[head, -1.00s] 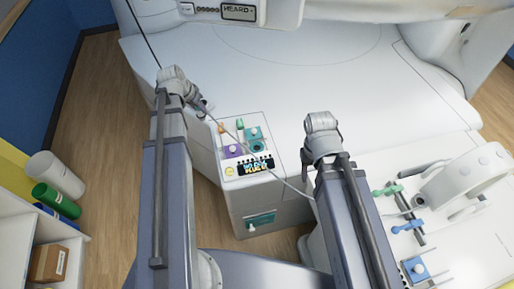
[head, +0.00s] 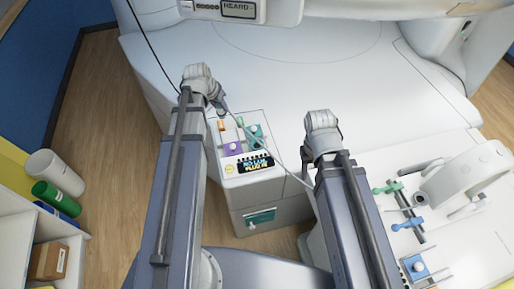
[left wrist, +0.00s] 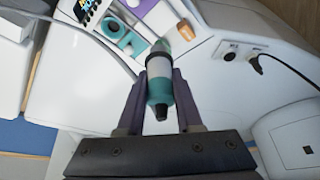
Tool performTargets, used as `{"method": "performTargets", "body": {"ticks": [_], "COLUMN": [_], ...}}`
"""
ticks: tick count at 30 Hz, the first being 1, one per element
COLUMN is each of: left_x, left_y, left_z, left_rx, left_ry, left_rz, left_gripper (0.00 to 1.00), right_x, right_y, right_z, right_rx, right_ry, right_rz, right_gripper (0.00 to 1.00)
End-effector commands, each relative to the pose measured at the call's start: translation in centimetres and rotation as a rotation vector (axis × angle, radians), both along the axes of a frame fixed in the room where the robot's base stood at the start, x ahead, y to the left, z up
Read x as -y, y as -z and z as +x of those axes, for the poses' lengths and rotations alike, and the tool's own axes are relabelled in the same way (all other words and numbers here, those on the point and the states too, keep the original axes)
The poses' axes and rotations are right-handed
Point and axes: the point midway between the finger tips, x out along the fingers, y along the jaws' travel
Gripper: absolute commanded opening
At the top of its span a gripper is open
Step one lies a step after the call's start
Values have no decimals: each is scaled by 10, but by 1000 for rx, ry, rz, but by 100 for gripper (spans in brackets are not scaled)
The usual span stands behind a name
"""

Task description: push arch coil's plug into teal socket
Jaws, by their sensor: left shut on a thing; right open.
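My left gripper (head: 219,99) is shut on the plug, above the back left of the socket panel. In the left wrist view, the plug (left wrist: 160,82) is a pale grey cylinder with teal bands, lying between the two fingers (left wrist: 160,105). The teal socket (left wrist: 117,28) shows there as a ring, left of and apart from the plug's far end. In the head view the teal socket (head: 257,143) is partly behind the cable. The white arch coil (head: 470,178) lies at the right. My right gripper (head: 309,163) is open, mostly hidden by its own wrist.
A thin grey cable (head: 285,169) runs across the panel towards my right arm. Blue and green fittings (head: 407,225) stand near the coil. The white bed behind is clear.

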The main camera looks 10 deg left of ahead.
Motion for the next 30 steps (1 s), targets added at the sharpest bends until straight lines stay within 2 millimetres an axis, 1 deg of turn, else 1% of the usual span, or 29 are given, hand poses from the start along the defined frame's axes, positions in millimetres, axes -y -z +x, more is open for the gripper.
{"method": "performTargets", "body": {"ticks": [1,30], "left_x": [6,95], "left_y": [0,0], "left_z": [1,23], "left_rx": [0,0], "left_ry": [2,2], "left_rz": [0,1], "left_gripper": [0,0], "right_x": [0,0], "right_y": [0,0], "right_z": [0,0], "right_rx": [0,0], "right_ry": [0,0], "right_rz": [0,0], "right_gripper": [50,50]}}
